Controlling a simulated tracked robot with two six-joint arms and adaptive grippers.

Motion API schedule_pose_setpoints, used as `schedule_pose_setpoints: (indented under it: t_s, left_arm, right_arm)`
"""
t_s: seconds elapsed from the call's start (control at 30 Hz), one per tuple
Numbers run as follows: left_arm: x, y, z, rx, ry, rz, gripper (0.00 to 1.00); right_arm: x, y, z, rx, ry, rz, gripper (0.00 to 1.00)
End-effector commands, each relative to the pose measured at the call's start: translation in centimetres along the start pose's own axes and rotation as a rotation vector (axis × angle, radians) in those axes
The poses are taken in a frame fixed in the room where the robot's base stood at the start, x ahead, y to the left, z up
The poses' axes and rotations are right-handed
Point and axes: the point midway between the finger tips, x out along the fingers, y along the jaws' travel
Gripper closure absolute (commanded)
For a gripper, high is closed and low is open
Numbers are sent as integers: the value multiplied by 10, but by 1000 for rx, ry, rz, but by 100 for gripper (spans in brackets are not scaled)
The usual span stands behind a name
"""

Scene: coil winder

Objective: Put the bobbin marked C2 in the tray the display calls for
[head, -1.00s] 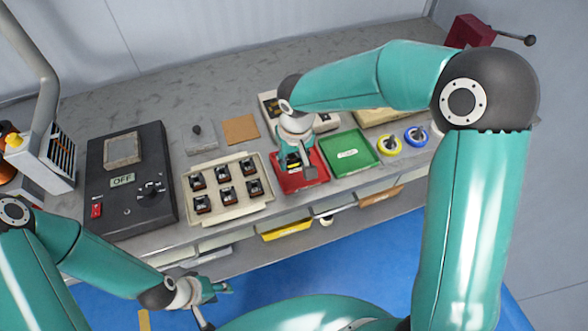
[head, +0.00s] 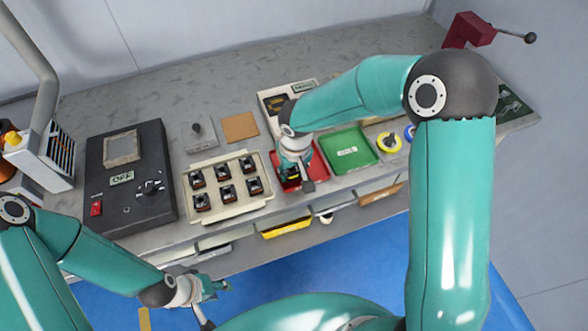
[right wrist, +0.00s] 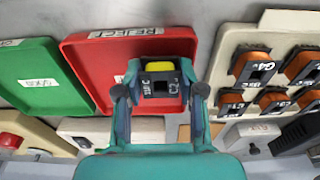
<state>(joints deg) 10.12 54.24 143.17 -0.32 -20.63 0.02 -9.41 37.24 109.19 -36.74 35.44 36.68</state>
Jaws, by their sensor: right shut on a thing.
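A dark bobbin with a yellow top (right wrist: 160,80) and a label that seems to read C2 is between the fingers of my right gripper (right wrist: 160,90), which is shut on it. It is at the red tray (right wrist: 88,62), whose label reads REJECT; I cannot tell if it touches the floor of the tray. In the head view my right gripper (head: 297,182) covers part of the red tray (head: 318,172). The green tray (head: 348,152) lies right of it. My left gripper (head: 216,298) looks open and empty, in front of the bench. No readable tray call shows on a display.
A cream rack (head: 232,212) with several dark and orange bobbins stands left of the red tray. A black control box (head: 128,208) marked OFF is further left. A cream device (head: 272,98) stands behind, partly hidden by my arm.

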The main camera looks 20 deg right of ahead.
Motion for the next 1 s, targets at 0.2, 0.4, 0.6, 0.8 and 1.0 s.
schedule_pose_setpoints:
  t_s: [0.2, 0.4, 0.6, 0.8, 1.0]
  left_arm:
    - [8, -3, 0, 0, 0, 0, 60]
    - [12, -4, 0, 0, 0, 0, 60]
    - [11, -4, 0, 0, 0, 0, 60]
    - [11, -4, 0, 0, 0, 0, 60]
    - [11, -4, 0, 0, 0, 0, 60]
  right_arm:
    - [6, 0, 0, 0, 1, 0, 97]
    - [9, 0, 1, 0, 1, 0, 97]
    - [8, 0, 1, 0, 0, 0, 43]
    - [8, 0, 1, 0, 1, -1, 36]
    - [8, 0, 1, 1, 1, -1, 36]
